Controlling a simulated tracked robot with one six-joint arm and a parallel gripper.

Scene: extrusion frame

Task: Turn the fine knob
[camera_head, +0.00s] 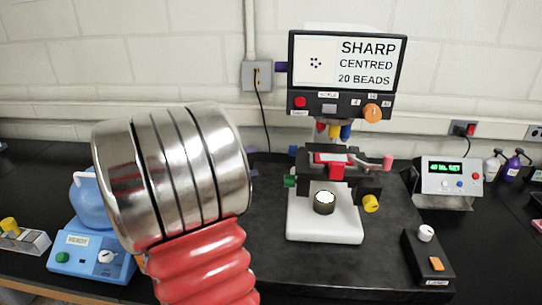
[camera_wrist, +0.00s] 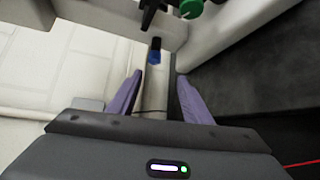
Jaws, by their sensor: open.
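A microscope (camera_head: 325,222) with a white base stands on a dark mat. A green knob (camera_head: 290,181) is on its left side and a yellow knob (camera_head: 371,203) on its right; no readable label shows which is the fine knob. My gripper (camera_wrist: 158,82) is open, with two purple fingers apart and nothing clearly held between them. In the wrist view the green knob (camera_wrist: 190,8) is at the top edge, beyond the fingertips and apart from them. In the head view my arm hides most of the gripper; small purple bits show left of the microscope.
The screen (camera_head: 346,62) above the microscope reads "SHARP CENTRED 20 BEADS". An orange knob (camera_head: 372,113) is on its panel. A blue device (camera_head: 90,255) stands left, a display box (camera_head: 450,182) right, and a black control box (camera_head: 428,258) front right. A wall is behind.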

